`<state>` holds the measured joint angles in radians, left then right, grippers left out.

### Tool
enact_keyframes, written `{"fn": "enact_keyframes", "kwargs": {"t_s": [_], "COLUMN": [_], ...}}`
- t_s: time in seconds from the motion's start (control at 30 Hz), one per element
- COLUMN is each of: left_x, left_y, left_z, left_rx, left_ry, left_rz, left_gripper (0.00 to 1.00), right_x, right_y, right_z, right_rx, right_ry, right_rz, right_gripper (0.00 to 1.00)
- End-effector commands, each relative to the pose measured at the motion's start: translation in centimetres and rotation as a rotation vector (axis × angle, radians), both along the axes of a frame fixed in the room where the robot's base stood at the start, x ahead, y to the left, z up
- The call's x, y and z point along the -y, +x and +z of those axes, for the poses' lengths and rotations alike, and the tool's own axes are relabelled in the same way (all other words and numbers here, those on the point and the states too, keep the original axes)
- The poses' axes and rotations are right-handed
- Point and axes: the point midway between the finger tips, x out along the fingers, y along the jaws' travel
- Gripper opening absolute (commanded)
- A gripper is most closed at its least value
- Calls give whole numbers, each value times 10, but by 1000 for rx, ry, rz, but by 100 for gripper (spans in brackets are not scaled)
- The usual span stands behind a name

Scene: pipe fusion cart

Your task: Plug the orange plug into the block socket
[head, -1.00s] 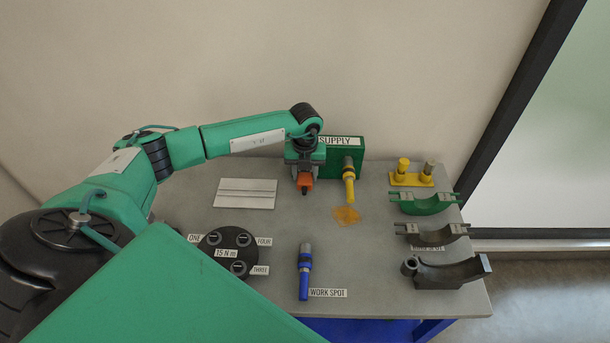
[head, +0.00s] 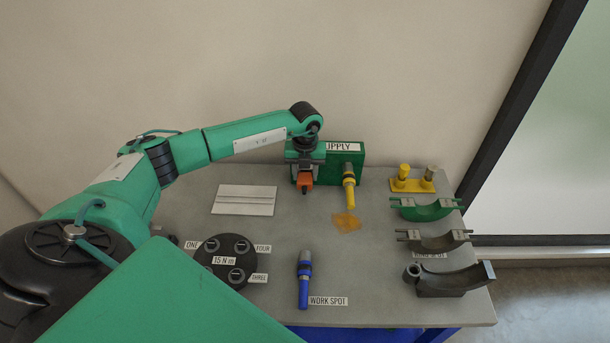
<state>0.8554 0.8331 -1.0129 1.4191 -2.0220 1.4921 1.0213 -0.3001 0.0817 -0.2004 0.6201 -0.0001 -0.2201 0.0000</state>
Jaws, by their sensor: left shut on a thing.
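My left gripper (head: 304,172) is shut on the orange plug (head: 305,181) and holds it in front of the left part of the green supply block (head: 357,161). The plug's orange body shows below the fingers; the end facing the block is hidden. The block stands upright at the back of the table with a "SUPPLY" label on top, partly covered by my wrist. A yellow plug (head: 349,188) sticks out of the block's right part. I cannot tell whether the orange plug touches the block or its socket. My right gripper is not in view.
The grey table (head: 370,270) also holds a blue connector (head: 304,285) by the "WORK SPOT" label, a black round disc (head: 244,248), a silver plate (head: 245,200), and a yellow stand (head: 410,184). Curved green, grey and dark saddles (head: 450,280) line the right side. An orange patch (head: 346,222) lies below the yellow plug.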

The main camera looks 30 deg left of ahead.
Motion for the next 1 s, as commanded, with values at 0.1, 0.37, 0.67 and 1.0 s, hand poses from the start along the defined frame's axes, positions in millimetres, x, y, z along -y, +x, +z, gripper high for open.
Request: {"fn": "enact_keyframes", "kwargs": {"t_s": [0.1, 0.37, 0.67, 1.0], "left_x": [0, 0, -1, 0], "left_y": [1, 0, 1, 1], "left_z": [0, 0, 22, 98], "left_rx": [0, 0, 5, 5], "left_ry": [0, 0, 1, 0], "left_rz": [0, 0, -1, 0], "left_gripper": [57, 67, 67, 67], "right_x": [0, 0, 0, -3], "right_y": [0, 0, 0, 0], "right_z": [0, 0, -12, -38], "right_rx": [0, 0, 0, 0], "right_ry": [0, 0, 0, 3], "right_rz": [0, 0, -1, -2], "right_gripper": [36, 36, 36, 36]}}
